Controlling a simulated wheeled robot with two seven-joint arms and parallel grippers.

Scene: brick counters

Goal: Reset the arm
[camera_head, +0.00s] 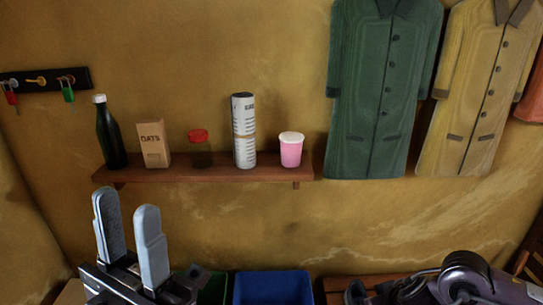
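My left gripper (129,203) is at the lower left, with its two grey fingers pointing up. There is a gap between the fingers and nothing shows between them, so it is open and empty. It stands in front of the wall, below the left end of the wooden shelf (215,174).
The shelf holds a dark bottle (110,135), an oats box (154,143), a red-lidded jar (199,148), a white cylinder (244,130) and a pink cup (291,150). Coats (385,90) hang right.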

